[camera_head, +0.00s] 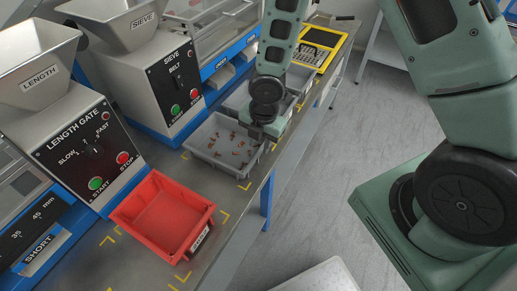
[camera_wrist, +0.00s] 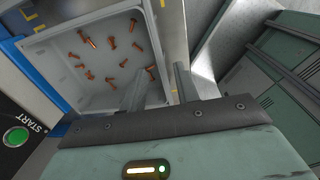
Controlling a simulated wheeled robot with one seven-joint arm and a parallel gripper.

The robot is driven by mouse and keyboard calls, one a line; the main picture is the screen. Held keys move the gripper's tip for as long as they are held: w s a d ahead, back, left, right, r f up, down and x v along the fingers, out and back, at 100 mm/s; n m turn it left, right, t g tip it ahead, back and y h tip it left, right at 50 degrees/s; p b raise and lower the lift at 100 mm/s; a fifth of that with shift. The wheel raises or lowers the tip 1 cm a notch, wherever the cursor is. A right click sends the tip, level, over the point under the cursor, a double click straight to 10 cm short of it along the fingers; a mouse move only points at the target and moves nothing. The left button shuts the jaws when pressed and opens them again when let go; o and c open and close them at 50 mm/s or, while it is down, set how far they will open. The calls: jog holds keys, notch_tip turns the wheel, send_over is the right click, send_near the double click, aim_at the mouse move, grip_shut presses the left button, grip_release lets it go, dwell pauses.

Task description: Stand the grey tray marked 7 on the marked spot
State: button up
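A grey tray (camera_head: 202,150) holding several small copper-coloured screws stands on the bench in the head view. It also shows in the wrist view (camera_wrist: 92,88). I cannot read a 7 on it. My gripper (camera_head: 262,140) is over its right wall, and the arm hides part of that side. In the wrist view the two fingers of my gripper (camera_wrist: 160,88) are apart, one on the tray's inner side and one on its outer side, with the wall between them. Yellow corner marks (camera_head: 245,187) lie on the bench by the tray; which spot is meant is unclear.
A red tray (camera_head: 163,213) stands nearer on the bench, with yellow corner marks around it. Another grey tray (camera_head: 237,98) is behind, partly hidden by my arm. The length gate machine (camera_head: 90,145) and sieve machine (camera_head: 172,80) line the left. A yellow-framed device (camera_head: 318,48) lies farther back.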

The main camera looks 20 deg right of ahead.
jog(key=s+a+r+m+p, duration=0.15)
jog(key=s+r+m, duration=0.25)
jog(key=r, duration=0.4)
jog(key=s+a+r+m, duration=0.2)
jog(key=s+r+m, duration=0.15)
jog(key=r, duration=0.45)
jog(key=s+a+r+m, duration=0.3)
jog(key=s+r+m, duration=0.4)
jog(key=s+m, duration=0.3)
jog(key=shift+s+r+g, duration=0.2)
jog(key=shift+s+g, duration=0.2)
jog(key=shift+s, duration=0.75)
